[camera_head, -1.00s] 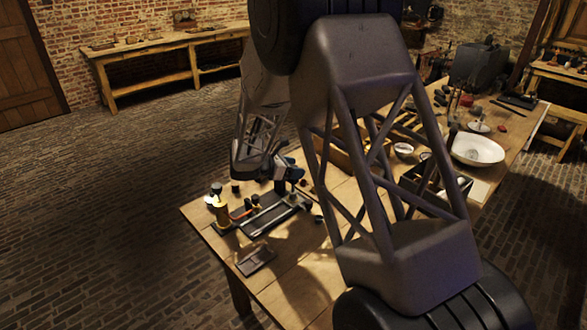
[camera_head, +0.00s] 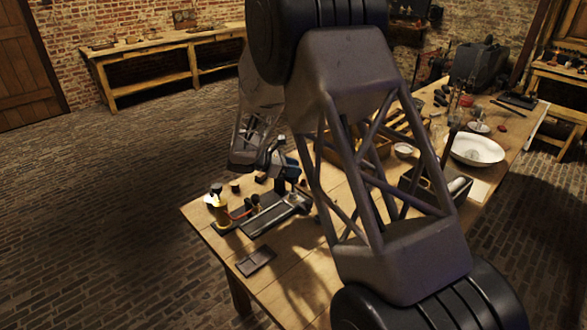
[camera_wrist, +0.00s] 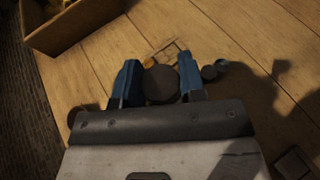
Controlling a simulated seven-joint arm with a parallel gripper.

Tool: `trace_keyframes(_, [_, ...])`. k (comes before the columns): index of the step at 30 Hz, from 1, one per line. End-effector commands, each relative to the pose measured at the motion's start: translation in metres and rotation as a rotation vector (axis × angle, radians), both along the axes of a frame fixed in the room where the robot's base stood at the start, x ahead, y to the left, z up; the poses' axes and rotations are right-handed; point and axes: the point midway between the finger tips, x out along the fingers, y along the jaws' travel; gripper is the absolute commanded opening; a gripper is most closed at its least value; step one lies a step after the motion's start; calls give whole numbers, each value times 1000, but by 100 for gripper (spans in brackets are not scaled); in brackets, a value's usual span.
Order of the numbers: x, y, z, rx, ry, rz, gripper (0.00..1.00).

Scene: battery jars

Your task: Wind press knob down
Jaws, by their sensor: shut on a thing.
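A dark round knob (camera_wrist: 160,85) sits between the two blue fingers of my gripper (camera_wrist: 158,66) in the wrist view. The fingers are shut on it from both sides. In the head view my gripper (camera_head: 282,172) is over the near-left part of the wooden table, just above the far end of a dark tray-like base (camera_head: 268,219). The knob cannot be made out in the head view, and what lies under it is hidden.
A brass cylinder (camera_head: 221,214) stands left of the base. A small dark flat tray (camera_head: 256,261) lies near the front edge. A wooden box (camera_wrist: 75,22) is at the wrist view's upper left. A white basin (camera_head: 477,150) stands at right.

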Motion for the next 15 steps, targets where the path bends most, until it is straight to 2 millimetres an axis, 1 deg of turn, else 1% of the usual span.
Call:
trace_keyframes(4, [1,0,1,0,-1,-45,14])
trace_keyframes(12, [0,0,1,0,-1,-46,14])
trace_keyframes(13, [0,0,1,0,-1,-46,42])
trace_keyframes(15, [0,0,1,0,-1,-46,53])
